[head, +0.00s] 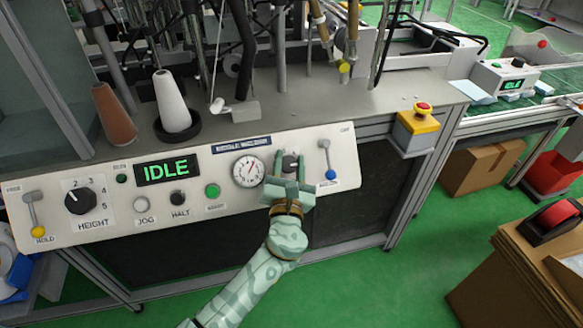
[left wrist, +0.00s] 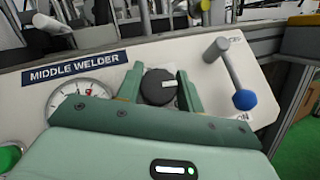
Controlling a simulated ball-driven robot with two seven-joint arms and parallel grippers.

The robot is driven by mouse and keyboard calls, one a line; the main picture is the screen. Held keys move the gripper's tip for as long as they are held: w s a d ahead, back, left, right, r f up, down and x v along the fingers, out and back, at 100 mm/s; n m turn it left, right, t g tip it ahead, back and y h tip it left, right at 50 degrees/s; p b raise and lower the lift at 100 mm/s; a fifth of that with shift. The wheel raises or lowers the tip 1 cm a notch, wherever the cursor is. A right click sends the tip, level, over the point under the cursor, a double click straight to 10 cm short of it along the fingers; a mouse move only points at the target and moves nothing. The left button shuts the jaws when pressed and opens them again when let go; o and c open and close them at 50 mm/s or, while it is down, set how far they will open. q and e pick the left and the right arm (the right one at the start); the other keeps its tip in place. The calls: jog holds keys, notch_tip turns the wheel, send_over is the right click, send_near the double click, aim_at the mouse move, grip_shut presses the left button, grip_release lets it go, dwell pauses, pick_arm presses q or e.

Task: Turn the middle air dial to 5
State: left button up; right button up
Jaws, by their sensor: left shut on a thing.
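A round black dial (head: 290,163) sits on the sloping control panel, just right of the white gauge (head: 249,170). My left gripper (head: 290,156) is shut on this dial, with one finger on each side. In the left wrist view the dial (left wrist: 158,88) shows between the two green fingers, with a light pointer mark on its right part. The dial's numbers are hidden by my gripper, so its setting cannot be read. A "MIDDLE WELDER" label (left wrist: 75,69) is above the gauge (left wrist: 80,98). My right gripper is not in view.
A blue-tipped lever (head: 327,160) stands close right of my left gripper. A HEIGHT knob (head: 80,200), an IDLE display (head: 167,171) and several buttons are further left. A yellow box with a red stop button (head: 421,110) is at the right. Thread cones (head: 172,100) stand behind the panel.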

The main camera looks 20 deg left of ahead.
pick_arm(q)
jog(key=shift+f+n+y+b, duration=0.1)
jog(key=shift+n+y+b, duration=0.4)
jog(key=shift+n+y, duration=0.4)
jog(key=o, duration=1)
jog(key=shift+s, duration=0.1)
jog(key=p+v, duration=0.2)
jog(key=v, duration=1.4)
jog(key=shift+d+r, duration=0.2)
jog(key=shift+s+a, duration=0.1)
